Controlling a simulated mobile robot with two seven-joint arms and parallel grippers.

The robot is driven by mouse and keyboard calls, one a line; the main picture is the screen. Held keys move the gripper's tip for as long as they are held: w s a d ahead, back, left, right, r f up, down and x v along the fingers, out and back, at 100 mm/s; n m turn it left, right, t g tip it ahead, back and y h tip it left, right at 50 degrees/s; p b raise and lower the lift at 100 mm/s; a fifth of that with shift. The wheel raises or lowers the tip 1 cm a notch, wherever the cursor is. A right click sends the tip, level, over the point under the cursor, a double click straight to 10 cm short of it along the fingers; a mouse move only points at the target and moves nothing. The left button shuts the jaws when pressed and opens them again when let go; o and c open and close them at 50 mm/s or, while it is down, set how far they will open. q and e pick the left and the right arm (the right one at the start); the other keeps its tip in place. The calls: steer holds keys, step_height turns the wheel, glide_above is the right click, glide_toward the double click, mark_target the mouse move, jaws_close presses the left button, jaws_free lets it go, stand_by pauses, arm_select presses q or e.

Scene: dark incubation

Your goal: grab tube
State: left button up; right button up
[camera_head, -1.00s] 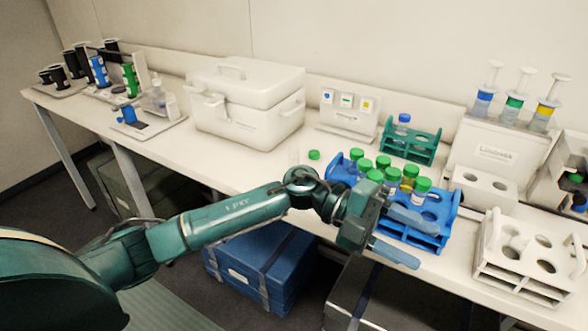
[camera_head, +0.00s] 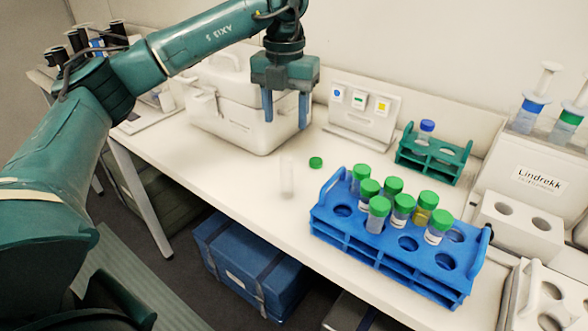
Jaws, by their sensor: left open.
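Several green-capped tubes (camera_head: 403,204) stand upright in a blue rack (camera_head: 443,290) on the bench. One of them holds yellow contents (camera_head: 425,206). A clear, uncapped tube (camera_head: 287,178) is on the bench left of the rack, faint against the white top. A loose green cap (camera_head: 316,162) lies beside it. A blue-capped tube (camera_head: 426,130) stands in a small green rack (camera_head: 440,172) behind. My left gripper (camera_head: 286,118) points down, open and empty, above and behind the clear tube, in front of the white cooler box. My right gripper is not in view.
The white cooler box (camera_head: 225,115) stands at the back left. A white stand with coloured labels (camera_head: 362,113) is behind the cap. A white holder (camera_head: 518,222) and syringes (camera_head: 535,98) stand at right. The bench between box and blue rack is mostly clear.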

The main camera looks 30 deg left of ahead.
mark_target(287, 154)
arm_select(q)
steer(key=f, duration=0.5)
steer(key=shift+s+f, duration=0.25)
steer(key=shift+f, duration=0.15)
steer(key=shift+d+f+p, duration=0.15)
steer(key=shift+f+p, duration=0.25)
steer(key=shift+f, duration=1.05)
steer(key=shift+d+f+p, duration=0.1)
steer(key=shift+f+p, duration=0.3)
steer(key=shift+f, duration=1.05)
steer(key=shift+c, duration=0.4)
steer(key=c, duration=1)
steer(key=shift+o, duration=0.2)
